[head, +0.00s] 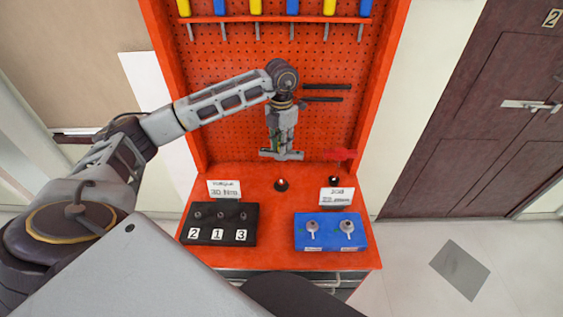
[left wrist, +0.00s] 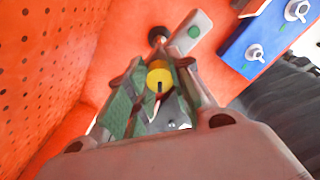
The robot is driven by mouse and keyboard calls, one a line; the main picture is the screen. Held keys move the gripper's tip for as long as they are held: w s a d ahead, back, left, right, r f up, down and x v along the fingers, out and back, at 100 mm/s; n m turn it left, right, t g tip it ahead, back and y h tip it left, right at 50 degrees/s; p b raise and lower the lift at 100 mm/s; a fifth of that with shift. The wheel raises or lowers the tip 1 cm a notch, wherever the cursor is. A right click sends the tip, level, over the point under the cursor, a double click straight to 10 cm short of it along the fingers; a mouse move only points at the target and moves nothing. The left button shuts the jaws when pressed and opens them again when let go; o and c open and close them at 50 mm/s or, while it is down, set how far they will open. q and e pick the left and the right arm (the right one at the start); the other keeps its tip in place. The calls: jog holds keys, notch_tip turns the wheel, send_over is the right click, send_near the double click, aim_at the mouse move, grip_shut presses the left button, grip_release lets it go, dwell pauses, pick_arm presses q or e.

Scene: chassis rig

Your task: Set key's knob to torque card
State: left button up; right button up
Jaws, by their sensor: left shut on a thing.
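My left gripper (head: 281,146) is above the back of the red bench, shut on a grey bar-like key (head: 290,155) held roughly level. In the left wrist view the grey key (left wrist: 203,28) has green dots and reaches out beyond my left gripper (left wrist: 150,95). A yellow disc with a dark mark, seemingly the key's knob (left wrist: 159,74), shows between the green-padded fingers. I cannot read its setting. The torque card (head: 224,189) stands at the left of the bench and seems to read 30 Nm. My right gripper is not in view.
A black block (head: 219,236) with pegs numbered 2, 1, 3 sits front left. A blue block (head: 331,244) with two grey knobs sits front right, a second card (head: 337,196) behind it. A small dark round post (head: 281,185) stands mid-bench. A red pegboard (head: 235,110) rises behind.

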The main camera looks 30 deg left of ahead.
pick_arm(q)
jog(key=shift+m+b, duration=0.55)
jog(key=shift+m, duration=1.95)
jog(key=o, duration=0.7)
jog(key=shift+r+p, duration=1.85)
jog(key=shift+r, duration=1.15)
jog(key=shift+f, duration=0.1)
